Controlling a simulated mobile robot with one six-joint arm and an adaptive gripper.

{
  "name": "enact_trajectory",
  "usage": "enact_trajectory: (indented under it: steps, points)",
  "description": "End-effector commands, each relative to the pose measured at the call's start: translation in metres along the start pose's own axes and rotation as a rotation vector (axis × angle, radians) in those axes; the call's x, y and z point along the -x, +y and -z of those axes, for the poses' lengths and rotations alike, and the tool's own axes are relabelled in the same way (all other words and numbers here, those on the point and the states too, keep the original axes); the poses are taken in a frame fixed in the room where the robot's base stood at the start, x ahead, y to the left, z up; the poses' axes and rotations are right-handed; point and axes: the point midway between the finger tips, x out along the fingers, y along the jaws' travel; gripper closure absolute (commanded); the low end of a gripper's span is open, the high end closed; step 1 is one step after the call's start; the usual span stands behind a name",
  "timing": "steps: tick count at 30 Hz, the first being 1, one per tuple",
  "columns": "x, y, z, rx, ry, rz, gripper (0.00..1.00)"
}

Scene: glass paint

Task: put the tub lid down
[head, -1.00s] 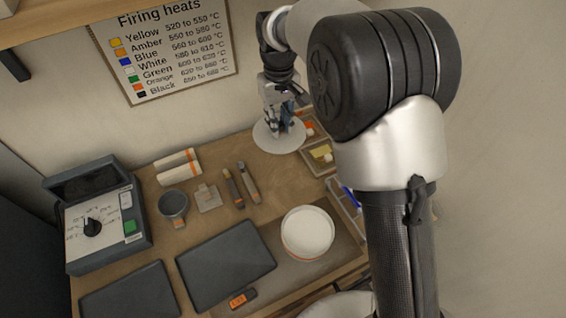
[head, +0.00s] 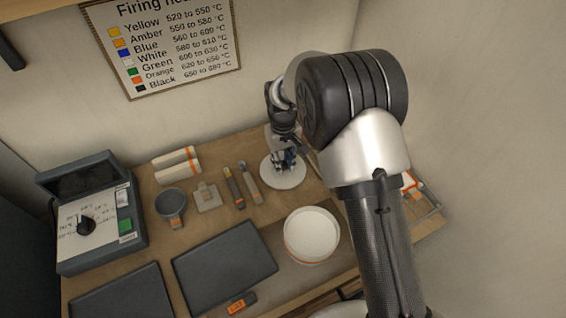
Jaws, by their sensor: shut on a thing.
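The tub lid (head: 282,181) is a flat, round white disc in the head view, near the back right of the bench. My gripper (head: 288,162) points down and is shut on the lid from above. The fingertips partly cover the middle of the lid, and I cannot tell whether the lid touches the bench or is just above it. The white round tub (head: 311,232) with an orange band stands in front of the lid, a little to the right.
Left of the lid lie pen-like tools (head: 250,182), a small pale block (head: 207,196) and a grey cup (head: 171,203). A dark slab (head: 224,267) lies left of the tub. A controller box (head: 98,222) stands far left. A tray (head: 428,205) shows right, behind my arm.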

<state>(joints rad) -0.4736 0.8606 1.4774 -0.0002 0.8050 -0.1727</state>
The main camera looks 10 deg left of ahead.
Motion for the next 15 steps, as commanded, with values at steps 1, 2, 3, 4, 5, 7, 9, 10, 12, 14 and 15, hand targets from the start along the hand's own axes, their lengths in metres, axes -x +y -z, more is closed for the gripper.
enact_trajectory:
  steps: [1, 2, 3, 4, 5, 7, 9, 10, 12, 14, 15]
  points:
    - [-0.0017, 0.0001, 0.0006, 0.000, 0.002, 0.000, 1.00]
    - [-0.0014, 0.0001, 0.0007, 0.000, 0.002, 0.000, 1.00]
    - [-0.0007, 0.0001, 0.0008, 0.000, 0.003, 0.000, 1.00]
    - [-0.0005, 0.0001, 0.0007, 0.000, 0.002, 0.000, 1.00]
    - [-0.0004, 0.0001, 0.0007, 0.000, 0.002, 0.000, 1.00]
    - [-0.0005, 0.0001, 0.0006, 0.000, 0.002, 0.000, 1.00]
    - [-0.0023, 0.0001, 0.0005, 0.000, 0.002, 0.000, 1.00]
    - [-0.0035, 0.0001, 0.0005, 0.000, 0.002, 0.000, 1.00]
    - [-0.0045, 0.0001, 0.0005, 0.000, 0.002, 0.000, 0.79]
    - [-0.0040, 0.0001, 0.0005, 0.000, 0.001, 0.000, 0.75]
    - [-0.0040, 0.0001, 0.0005, 0.000, 0.001, 0.000, 0.73]
